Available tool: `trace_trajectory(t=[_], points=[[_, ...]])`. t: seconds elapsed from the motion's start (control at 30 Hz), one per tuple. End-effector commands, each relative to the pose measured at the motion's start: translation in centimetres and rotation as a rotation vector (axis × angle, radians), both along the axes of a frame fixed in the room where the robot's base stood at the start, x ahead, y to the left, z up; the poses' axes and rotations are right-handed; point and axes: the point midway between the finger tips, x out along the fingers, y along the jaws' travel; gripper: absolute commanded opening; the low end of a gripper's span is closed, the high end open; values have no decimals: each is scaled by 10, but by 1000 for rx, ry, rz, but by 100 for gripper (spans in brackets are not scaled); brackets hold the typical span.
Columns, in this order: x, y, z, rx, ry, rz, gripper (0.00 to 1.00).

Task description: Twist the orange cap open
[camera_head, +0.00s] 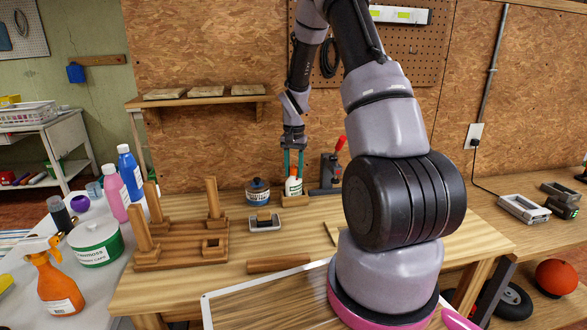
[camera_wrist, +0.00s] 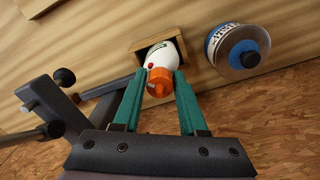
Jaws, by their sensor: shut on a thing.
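A white bottle (camera_head: 293,189) with a green label stands in a small wooden holder (camera_head: 294,201) near the back of the workbench. In the wrist view the white bottle (camera_wrist: 154,52) sits in the open wooden holder (camera_wrist: 179,45) with its orange cap (camera_wrist: 159,82) toward me. My gripper (camera_head: 293,174) reaches down over the bottle from above. In the wrist view my gripper's teal fingers (camera_wrist: 158,80) lie on both sides of the orange cap and are shut on it.
A round blue-labelled jar (camera_head: 258,191) stands close to the left of the holder. It also shows in the wrist view (camera_wrist: 238,50). A red-handled clamp (camera_head: 333,170) stands close on the right. A wooden peg stand (camera_head: 182,242) is at the left.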

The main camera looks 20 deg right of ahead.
Motion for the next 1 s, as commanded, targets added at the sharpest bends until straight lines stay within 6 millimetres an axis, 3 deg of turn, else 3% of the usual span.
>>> trace_trajectory(t=[0.1,0.4,0.73,1.0], points=[[-2,0,-2,0,6,81,12],[-2,0,-3,0,6,107,12],[-3,0,-3,1,7,516,19],[-3,0,-3,1,7,536,19]])
